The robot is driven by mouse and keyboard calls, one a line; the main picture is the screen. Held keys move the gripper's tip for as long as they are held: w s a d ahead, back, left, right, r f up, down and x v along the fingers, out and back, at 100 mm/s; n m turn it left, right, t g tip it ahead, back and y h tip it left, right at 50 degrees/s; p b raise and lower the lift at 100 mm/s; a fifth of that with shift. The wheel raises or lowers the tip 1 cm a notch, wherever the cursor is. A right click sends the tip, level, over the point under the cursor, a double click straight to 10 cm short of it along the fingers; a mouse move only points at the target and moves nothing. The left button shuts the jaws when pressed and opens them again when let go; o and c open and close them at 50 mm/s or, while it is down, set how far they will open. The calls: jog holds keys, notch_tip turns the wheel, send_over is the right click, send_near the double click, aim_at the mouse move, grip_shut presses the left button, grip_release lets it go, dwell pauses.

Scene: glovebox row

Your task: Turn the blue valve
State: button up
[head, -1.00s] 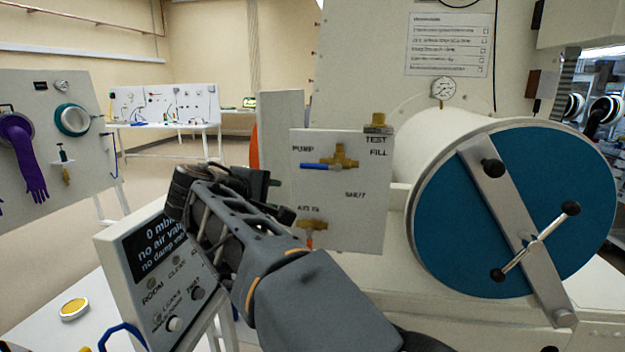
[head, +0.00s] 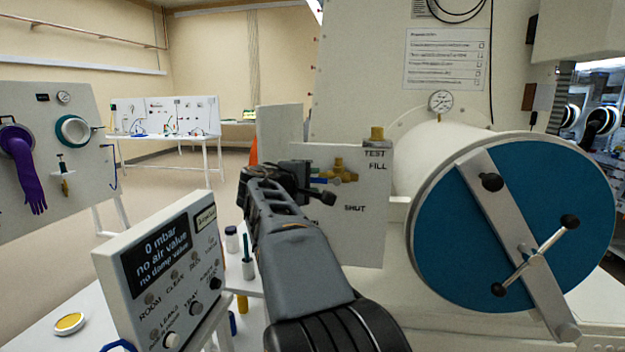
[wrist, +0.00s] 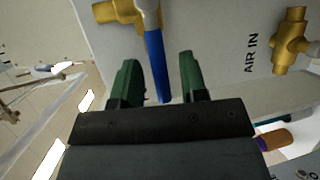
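The blue valve is a brass body (head: 342,171) with a blue lever handle (head: 319,180) on the white panel, beside my gripper in the head view. In the wrist view the brass body (wrist: 116,11) is at the top and the blue handle (wrist: 156,64) points down toward my palm. My gripper (wrist: 158,72) is open, with one green finger on each side of the handle. A narrow gap shows on both sides of it. In the head view my gripper (head: 313,182) covers the handle's left end and the lower valve.
A second brass valve (wrist: 289,43) sits beside the "AIR IN" label in the wrist view. A display box (head: 165,255) reading "0 mbar" stands at lower left. A large blue round door (head: 455,225) with crossed handle is to the right. A gauge (head: 441,101) is above.

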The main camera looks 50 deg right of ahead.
jog(key=shift+d+f, duration=0.1)
jog(key=shift+d, duration=0.45)
grip_shut()
